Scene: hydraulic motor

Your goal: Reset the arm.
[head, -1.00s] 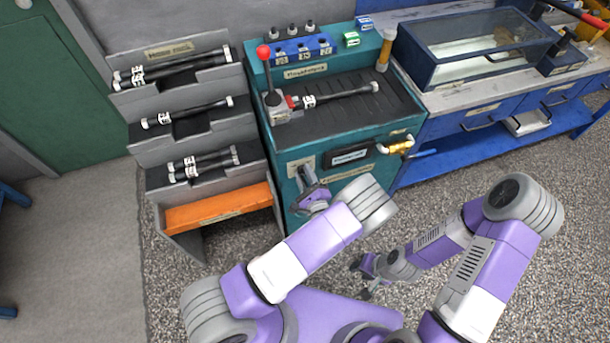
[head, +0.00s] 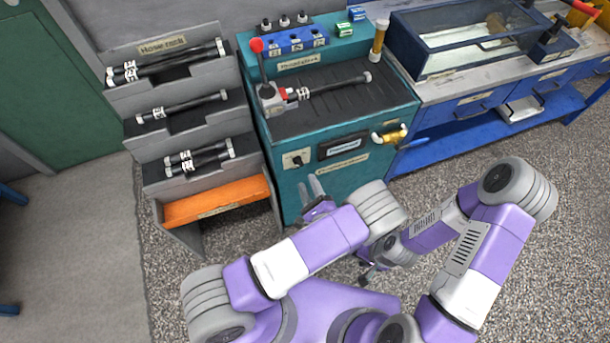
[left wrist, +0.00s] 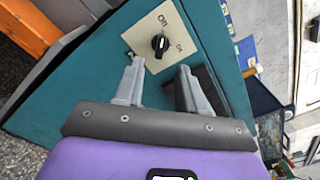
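My left arm comes in from the left in the head view, and its gripper (head: 314,188) is in front of the teal machine (head: 345,180), below and right of the knob panel. In the left wrist view the two grey fingers of my left gripper (left wrist: 158,88) stand apart with nothing between them. The black rotary knob (left wrist: 160,43) on its cream Off/On plate is just beyond the fingertips, apart from them; it also shows in the head view (head: 297,161). My right gripper (head: 370,272) hangs low over the floor, partly hidden behind my left arm; its fingers are hard to make out.
A hose (head: 335,86) lies in the fixture on the machine top, beside a red-knobbed lever (head: 257,46). A grey hose rack (head: 185,110) with several hoses stands left. A yellow-handled valve (head: 392,134) juts from the machine front. A blue bench with a glass tank (head: 470,35) is right.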

